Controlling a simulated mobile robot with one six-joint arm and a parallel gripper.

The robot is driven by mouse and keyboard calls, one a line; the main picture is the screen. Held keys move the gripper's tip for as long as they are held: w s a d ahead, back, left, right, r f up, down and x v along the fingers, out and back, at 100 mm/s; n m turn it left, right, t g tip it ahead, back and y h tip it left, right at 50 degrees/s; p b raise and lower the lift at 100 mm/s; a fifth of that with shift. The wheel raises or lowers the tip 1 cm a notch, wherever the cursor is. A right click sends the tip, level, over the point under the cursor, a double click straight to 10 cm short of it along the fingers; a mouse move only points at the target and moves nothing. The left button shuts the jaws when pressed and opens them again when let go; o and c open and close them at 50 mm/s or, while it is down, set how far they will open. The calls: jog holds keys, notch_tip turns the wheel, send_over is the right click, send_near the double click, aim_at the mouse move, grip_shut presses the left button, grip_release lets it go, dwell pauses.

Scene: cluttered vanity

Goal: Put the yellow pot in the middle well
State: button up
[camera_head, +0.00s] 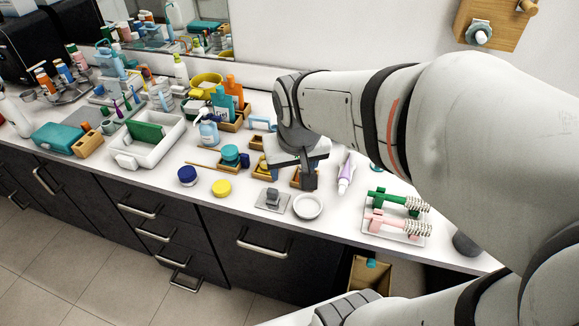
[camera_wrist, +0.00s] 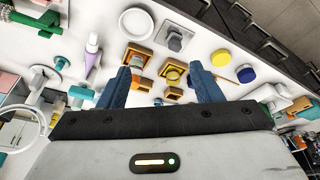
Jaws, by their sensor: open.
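The yellow pot (camera_head: 221,188) is a short round pot standing on the white counter near its front edge, right of a dark blue pot (camera_head: 187,176). It also shows right of my fingers in the wrist view (camera_wrist: 221,58). A row of small wooden wells lies behind it. A teal pot (camera_head: 230,153) is at the left well. The middle well (camera_wrist: 174,72) shows between my fingers, with something yellowish inside that I cannot identify. The right well (camera_wrist: 137,56) looks empty. My gripper (camera_wrist: 161,70) is open, holds nothing, and is above the wells, apart from the yellow pot.
A grey stand (camera_head: 272,200) and a white round dish (camera_head: 308,206) are in front of the wells. A purple-white tube (camera_head: 346,173) and a rack with green and pink brushes (camera_head: 396,215) lie right. A pump bottle (camera_head: 208,130) and white tray (camera_head: 174,133) stand left.

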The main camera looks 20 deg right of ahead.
jog(key=s, duration=0.6)
jog(key=shift+s+a+n, duration=0.2)
jog(key=shift+a+n, duration=0.15)
jog(key=shift+n, duration=0.05)
